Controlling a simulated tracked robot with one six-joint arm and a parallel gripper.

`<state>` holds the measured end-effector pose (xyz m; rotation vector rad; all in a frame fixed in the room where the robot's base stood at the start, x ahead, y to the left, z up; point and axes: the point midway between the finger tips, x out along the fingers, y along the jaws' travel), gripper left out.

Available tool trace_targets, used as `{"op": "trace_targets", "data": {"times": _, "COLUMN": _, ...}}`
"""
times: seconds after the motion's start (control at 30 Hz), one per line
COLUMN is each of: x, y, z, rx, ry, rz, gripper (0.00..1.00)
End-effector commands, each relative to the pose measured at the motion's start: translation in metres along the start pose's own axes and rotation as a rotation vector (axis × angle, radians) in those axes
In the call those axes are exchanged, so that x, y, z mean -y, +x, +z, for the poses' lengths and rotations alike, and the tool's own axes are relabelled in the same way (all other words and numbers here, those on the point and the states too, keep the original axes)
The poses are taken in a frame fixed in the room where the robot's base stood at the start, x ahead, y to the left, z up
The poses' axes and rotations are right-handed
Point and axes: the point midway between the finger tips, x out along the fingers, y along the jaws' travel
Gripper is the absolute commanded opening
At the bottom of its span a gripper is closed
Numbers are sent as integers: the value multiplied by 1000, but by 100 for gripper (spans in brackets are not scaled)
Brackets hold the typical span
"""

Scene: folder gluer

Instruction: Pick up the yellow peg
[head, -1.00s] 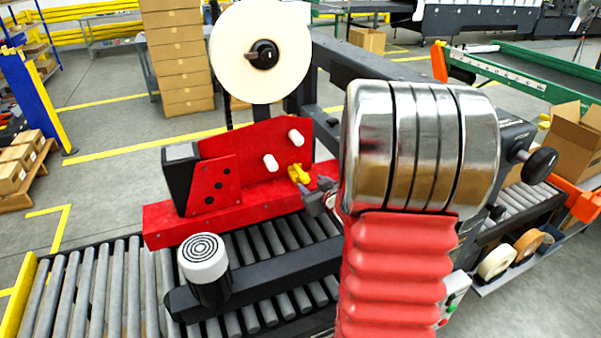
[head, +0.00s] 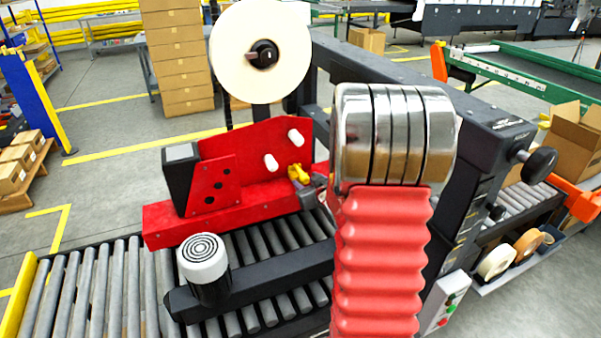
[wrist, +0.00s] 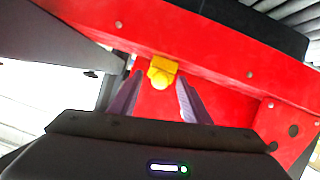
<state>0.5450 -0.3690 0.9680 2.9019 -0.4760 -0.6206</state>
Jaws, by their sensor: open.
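My gripper (head: 308,186) is right by the yellow peg in the head view, partly hidden behind my arm. In the wrist view the yellow peg (wrist: 162,72) lies just beyond and between the two open fingertips of my gripper (wrist: 160,82). I cannot tell whether a finger touches it.
White pegs (head: 271,162) stick out of the red bracket close by. A large tape roll (head: 260,60) stands above it. A roller conveyor (head: 100,285) runs below, with a white-topped knob (head: 203,258) in front. A dark machine frame (head: 470,125) stands right of my arm.

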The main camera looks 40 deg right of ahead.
Motion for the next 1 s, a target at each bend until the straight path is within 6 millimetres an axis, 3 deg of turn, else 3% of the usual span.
{"op": "trace_targets", "data": {"times": 0.4, "x": 0, "y": 0, "z": 0, "rx": 0, "ry": 0, "rz": 0, "gripper": 43}}
{"op": "trace_targets", "data": {"times": 1.0, "x": 0, "y": -1, "z": 0, "rx": 0, "ry": 0, "rz": 0, "gripper": 2}}
